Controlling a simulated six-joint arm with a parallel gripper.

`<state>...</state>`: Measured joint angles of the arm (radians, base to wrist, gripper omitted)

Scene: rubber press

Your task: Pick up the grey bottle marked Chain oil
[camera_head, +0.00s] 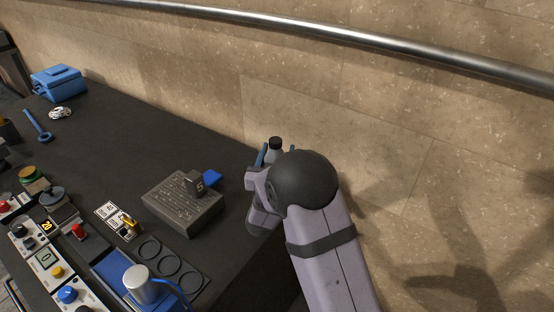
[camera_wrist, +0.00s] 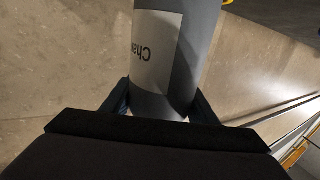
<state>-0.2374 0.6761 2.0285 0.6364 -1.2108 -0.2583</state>
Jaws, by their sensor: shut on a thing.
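The grey bottle marked Chain oil (camera_wrist: 195,60) fills the upper middle of the wrist view. Its white label shows the letters "Cha", upside down. My gripper (camera_wrist: 160,105) has a blue finger on each side of the bottle and is shut on it. In the head view the bottle (camera_head: 275,152) shows only its black cap and a bit of its grey top. My gripper (camera_head: 273,157) is there too, its blue fingers either side of the bottle near the wall. My wrist hides the bottle's lower part, and I cannot tell whether it touches the table.
A grey block (camera_head: 182,212) with an upright piece marked 5 stands left of my arm, with a blue thing (camera_head: 212,178) behind it. A control panel (camera_head: 50,262) and a metal cylinder (camera_head: 142,284) are at front left. The back of the dark table (camera_head: 150,135) is mostly clear.

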